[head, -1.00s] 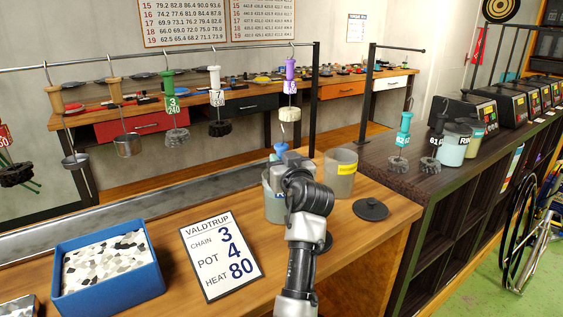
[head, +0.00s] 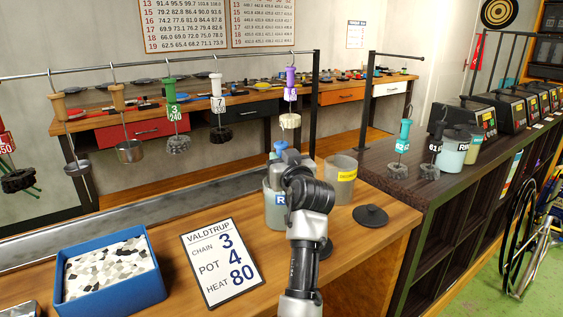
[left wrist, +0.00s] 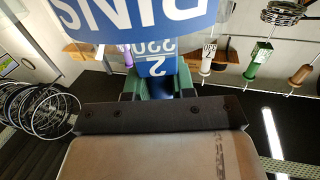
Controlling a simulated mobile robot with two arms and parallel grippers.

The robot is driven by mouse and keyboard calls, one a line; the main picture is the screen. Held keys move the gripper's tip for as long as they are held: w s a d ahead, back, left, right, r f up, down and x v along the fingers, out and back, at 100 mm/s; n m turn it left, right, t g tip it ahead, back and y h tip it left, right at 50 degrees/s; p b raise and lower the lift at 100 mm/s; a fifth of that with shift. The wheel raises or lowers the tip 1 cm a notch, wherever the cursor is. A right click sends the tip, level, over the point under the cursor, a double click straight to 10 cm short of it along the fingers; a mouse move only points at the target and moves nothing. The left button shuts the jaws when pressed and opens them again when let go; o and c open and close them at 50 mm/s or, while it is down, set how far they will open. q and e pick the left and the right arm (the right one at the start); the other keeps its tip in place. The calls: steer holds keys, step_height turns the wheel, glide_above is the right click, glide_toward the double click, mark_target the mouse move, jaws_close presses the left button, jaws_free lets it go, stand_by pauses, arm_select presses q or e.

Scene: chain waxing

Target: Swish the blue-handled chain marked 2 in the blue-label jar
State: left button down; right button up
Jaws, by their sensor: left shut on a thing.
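The blue-label jar (head: 274,217) stands on the wooden bench in the head view, its label starting with "R". In the left wrist view its blue label (left wrist: 140,15) reads "RINS", upside down. My left gripper (head: 284,163) is at the jar's mouth, shut on the blue handle (head: 279,147) of the chain marked 2. The handle's tag (left wrist: 155,58) shows "2" upside down in the left wrist view. The chain's lower part is hidden, so I cannot tell how deep it hangs in the jar. My right gripper is out of view.
A grey jar with a yellow label (head: 340,181) stands close right of the blue-label jar, and a dark lid (head: 370,216) lies nearby. A sign (head: 221,258) and a blue tray (head: 110,298) lie to the left. Several chains hang from the rail (head: 150,65) behind.

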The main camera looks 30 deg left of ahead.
arm_select(q)
step_height(320, 180, down, 3)
steer(key=shift+w+r+b, duration=0.1)
steer(key=shift+r+b, duration=0.1)
steer(key=shift+b, duration=0.35)
step_height(320, 180, up, 3)
steer(key=shift+r+p, duration=0.15)
steer(key=shift+p, duration=1.1)
step_height(320, 180, up, 12)
steer(key=p, duration=0.8)
steer(key=shift+p, duration=0.3)
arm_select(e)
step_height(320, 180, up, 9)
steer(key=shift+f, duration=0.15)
arm_select(q)
steer(key=shift+f, duration=0.2)
